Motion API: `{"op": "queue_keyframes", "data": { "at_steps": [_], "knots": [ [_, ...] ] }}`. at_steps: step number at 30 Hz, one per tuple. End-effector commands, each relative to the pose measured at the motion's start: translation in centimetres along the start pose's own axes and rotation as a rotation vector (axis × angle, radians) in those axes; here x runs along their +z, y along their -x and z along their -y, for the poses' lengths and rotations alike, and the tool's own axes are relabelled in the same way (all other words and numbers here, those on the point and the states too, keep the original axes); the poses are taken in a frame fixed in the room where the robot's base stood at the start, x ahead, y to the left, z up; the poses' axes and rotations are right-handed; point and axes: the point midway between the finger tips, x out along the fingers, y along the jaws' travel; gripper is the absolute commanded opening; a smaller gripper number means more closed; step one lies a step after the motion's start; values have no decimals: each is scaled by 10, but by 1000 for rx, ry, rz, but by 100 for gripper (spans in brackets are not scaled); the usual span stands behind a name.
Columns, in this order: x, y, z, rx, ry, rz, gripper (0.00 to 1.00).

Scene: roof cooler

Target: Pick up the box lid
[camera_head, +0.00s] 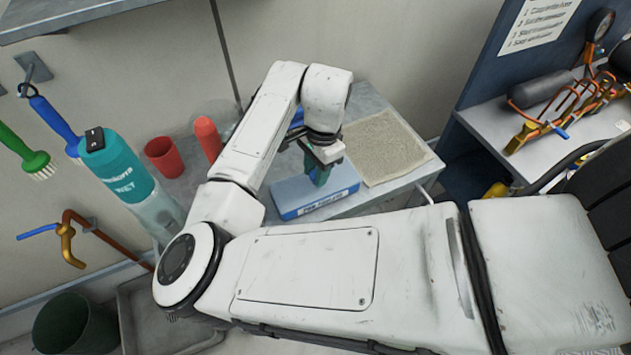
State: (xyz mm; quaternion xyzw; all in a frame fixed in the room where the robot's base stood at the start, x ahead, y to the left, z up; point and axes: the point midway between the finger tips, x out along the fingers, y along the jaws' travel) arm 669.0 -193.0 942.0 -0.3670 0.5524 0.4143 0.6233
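A low blue box (341,200) with a pale label on its front face lies on the grey table. Its top is a lighter blue, and I cannot make out a separate lid edge. My gripper (320,172) points down over the middle of the box. Something green and dark shows at its fingertips, at or just above the box top. The fingers are too small and partly hidden by my wrist, so I cannot tell whether they are open or shut, or whether they touch the box.
A tan gritty mat (385,148) lies right of the box on the table (375,198). A red cup (164,157), a red-capped bottle (207,138) and a teal bottle (117,168) stand left. Brushes hang on the wall. A bench with copper pipework (560,105) stands right.

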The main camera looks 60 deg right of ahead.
Motion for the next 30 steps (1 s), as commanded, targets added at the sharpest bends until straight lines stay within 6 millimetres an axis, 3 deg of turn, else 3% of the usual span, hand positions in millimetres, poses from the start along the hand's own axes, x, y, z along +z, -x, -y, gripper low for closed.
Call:
{"op": "queue_keyframes", "data": {
  "at_steps": [10,22,27,30],
  "knots": [
    [0,0,0,0,0,0,0],
    [1,8,0,-1,0,-1,0],
    [3,29,0,-3,-2,-1,0],
    [-7,47,-8,-3,-8,-2,0]
  ]
}}
